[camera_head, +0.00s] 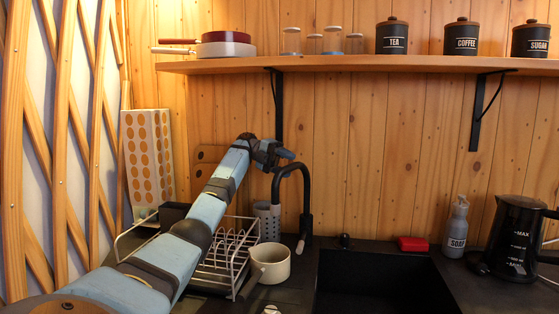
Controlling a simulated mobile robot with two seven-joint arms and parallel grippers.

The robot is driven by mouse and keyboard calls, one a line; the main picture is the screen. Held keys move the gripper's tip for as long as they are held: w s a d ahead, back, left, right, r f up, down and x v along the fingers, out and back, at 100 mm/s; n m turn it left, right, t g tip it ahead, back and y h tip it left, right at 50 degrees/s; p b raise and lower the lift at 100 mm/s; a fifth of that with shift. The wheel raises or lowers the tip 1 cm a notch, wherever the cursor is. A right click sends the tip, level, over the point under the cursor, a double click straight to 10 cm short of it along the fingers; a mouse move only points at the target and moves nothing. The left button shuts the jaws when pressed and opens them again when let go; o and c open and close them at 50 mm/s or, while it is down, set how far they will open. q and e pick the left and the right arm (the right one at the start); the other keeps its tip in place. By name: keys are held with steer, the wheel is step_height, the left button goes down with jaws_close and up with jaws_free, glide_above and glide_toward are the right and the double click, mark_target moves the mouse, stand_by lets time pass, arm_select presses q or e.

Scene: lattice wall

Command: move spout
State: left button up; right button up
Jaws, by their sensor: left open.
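My left arm reaches up from the lower left. My left gripper (280,157) is open, just above and to the left of the arch. It looks close to the spout, but I cannot tell whether they touch. Nothing shows between its fingers. The black sink (385,285) lies to the right of the spout's base. My right gripper is not in view.
A red sponge (412,244), a soap bottle (457,228) and a black kettle (513,238) stand to the right. A wooden shelf (350,63) with pans and canisters runs above the gripper.

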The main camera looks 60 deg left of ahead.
arm_select(q)
steer(key=shift+p+v, duration=0.7)
steer(key=shift+v, duration=1.25)
